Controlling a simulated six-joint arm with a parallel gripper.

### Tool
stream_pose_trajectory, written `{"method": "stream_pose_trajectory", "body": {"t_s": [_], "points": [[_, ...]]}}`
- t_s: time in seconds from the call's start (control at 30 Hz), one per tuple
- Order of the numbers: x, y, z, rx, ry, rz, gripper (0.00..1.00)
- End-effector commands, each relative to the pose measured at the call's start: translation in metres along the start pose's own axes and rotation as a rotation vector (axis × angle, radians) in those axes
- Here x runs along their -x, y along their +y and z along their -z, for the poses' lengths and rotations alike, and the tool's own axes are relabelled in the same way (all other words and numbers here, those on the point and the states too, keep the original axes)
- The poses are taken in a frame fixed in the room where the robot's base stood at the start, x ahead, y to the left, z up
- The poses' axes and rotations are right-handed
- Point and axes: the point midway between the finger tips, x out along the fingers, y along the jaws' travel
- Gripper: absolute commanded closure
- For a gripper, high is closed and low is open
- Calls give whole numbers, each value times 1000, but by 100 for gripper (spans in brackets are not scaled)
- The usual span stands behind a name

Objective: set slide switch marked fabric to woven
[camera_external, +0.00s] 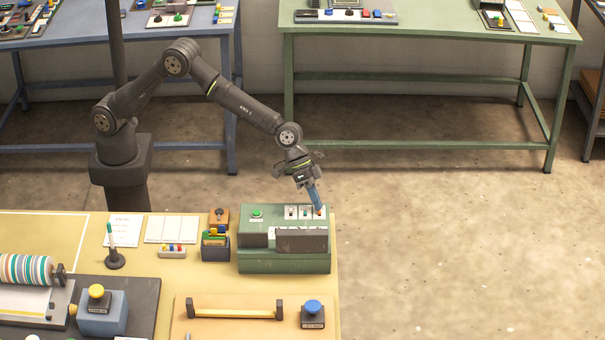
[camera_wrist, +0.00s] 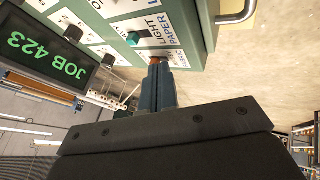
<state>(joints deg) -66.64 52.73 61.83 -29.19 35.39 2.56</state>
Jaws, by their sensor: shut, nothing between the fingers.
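A green control box (camera_external: 285,262) stands at the table's right edge, with small white switch panels on top. My gripper (camera_external: 319,210) is shut and empty, its blue fingers pointing down at the rightmost panel. In the wrist view the fingertips (camera_wrist: 157,66) are at an orange-red knob (camera_wrist: 154,59), which they partly hide; I cannot tell whether they touch it. The panel's fabric marking is cut off there, and I cannot read the knob's setting. A neighbouring switch has a teal knob (camera_wrist: 133,39), near the words LIGHT and PAPER.
A dark display (camera_wrist: 62,52) reading JOB 423 is on the box. A green button (camera_external: 257,213) sits on its left top. A small block with coloured parts (camera_external: 215,245) stands left of the box. Right of the table is open floor.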

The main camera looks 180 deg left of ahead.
Motion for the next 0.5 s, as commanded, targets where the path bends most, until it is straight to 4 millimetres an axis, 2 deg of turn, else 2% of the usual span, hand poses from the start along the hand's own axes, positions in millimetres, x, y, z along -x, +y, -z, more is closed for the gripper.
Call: {"method": "stream_pose_trajectory", "body": {"t_s": [0.33,0.5], "points": [[0,0,0,1,0,0,100],[8,-16,1,4,1,1,100]]}}
